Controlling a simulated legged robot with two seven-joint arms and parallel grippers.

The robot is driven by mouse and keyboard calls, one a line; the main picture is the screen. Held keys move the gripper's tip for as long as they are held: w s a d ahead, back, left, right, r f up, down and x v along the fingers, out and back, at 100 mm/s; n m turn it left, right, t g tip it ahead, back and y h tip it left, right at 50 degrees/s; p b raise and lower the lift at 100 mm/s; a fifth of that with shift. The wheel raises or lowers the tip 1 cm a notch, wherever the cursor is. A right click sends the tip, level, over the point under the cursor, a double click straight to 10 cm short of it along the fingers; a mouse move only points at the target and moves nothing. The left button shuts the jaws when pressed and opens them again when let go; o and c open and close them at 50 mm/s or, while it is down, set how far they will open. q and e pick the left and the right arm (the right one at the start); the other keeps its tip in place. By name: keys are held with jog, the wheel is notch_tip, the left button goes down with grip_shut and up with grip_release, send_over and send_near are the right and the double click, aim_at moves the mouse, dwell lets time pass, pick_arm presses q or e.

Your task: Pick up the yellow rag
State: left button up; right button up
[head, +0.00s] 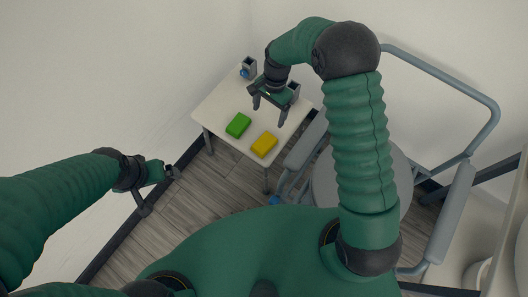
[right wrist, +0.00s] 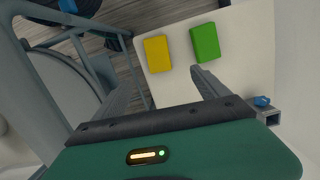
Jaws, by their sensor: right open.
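The yellow rag (head: 264,144) is a folded block lying on the small white table near its front edge. In the right wrist view the yellow rag (right wrist: 158,54) lies beyond the fingertips, left of a green block. My right gripper (head: 269,114) is open and empty above the table, behind the rag and apart from it. Its spread fingers also show in the right wrist view (right wrist: 160,80). My left gripper (head: 160,192) is at the left, away from the table over the floor; its finger opening is too small to tell.
A green block (head: 238,125) lies left of the yellow rag. The white table (head: 215,108) also bears a grey holder (head: 249,67) with something blue, and another grey holder (head: 294,91). A grey-framed chair (head: 440,80) stands close at the right. Walls are behind and left.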

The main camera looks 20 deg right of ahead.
jog(key=b, duration=0.3)
send_over(264, 142)
jog(key=w, duration=0.1)
jog(key=f, duration=1.2)
jog(key=shift+d, duration=0.3)
jog(key=f+b, duration=0.1)
jog(key=f, duration=0.1)
jog(key=s+f+b, duration=0.1)
jog(key=f, duration=0.1)
jog(key=shift+a+f, duration=0.15)
jog(key=shift+f, duration=0.5)
jog(key=shift+r, duration=0.1)
jog(key=shift+c, duration=1.3)
jog(key=c, duration=1.2)
